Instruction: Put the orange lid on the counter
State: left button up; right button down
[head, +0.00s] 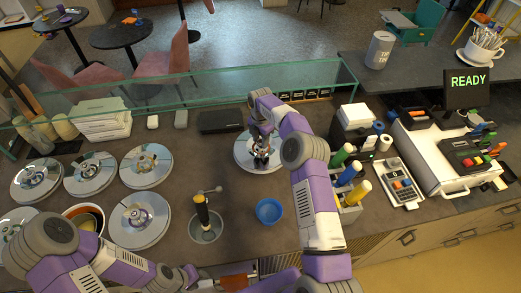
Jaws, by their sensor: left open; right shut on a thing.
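My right gripper (262,147) is shut on the knob of a round silver lid (243,160) at the back middle of the dark counter (240,182). The lid looks flat on or very close to the counter; I cannot tell whether it touches. An uncovered well (97,211) with orange-brown contents is at the left, partly hidden by my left arm. The lid shows no orange colour. My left gripper (191,279) is open and apparently empty near the front edge, below the metal cup.
Several silver lids (147,165) cover the left side. A glass guard (200,94) runs behind.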

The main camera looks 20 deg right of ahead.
aim_at(260, 147)
pick_arm(q)
notch_tip(260, 147, down, 2)
jog(key=shift+f+b, duration=0.1)
jog(key=shift+b, duration=0.9)
pick_arm(e)
notch_tip(260, 147, down, 4)
pick_arm(q)
jog(key=shift+f, duration=0.1)
pick_arm(e)
jog(key=shift+f, duration=0.35)
jog(key=shift+r, duration=0.1)
pick_arm(q)
jog(key=shift+f, duration=0.1)
pick_arm(e)
jog(key=c, duration=0.6)
grip_release()
jog(key=shift+f, duration=0.2)
pick_arm(q)
notch_tip(260, 147, up, 5)
jog(key=p, duration=0.4)
jog(key=shift+f, duration=0.15)
pick_arm(e)
notch_tip(260, 147, up, 11)
jog(key=shift+f, duration=0.1)
jog(key=shift+r, duration=0.8)
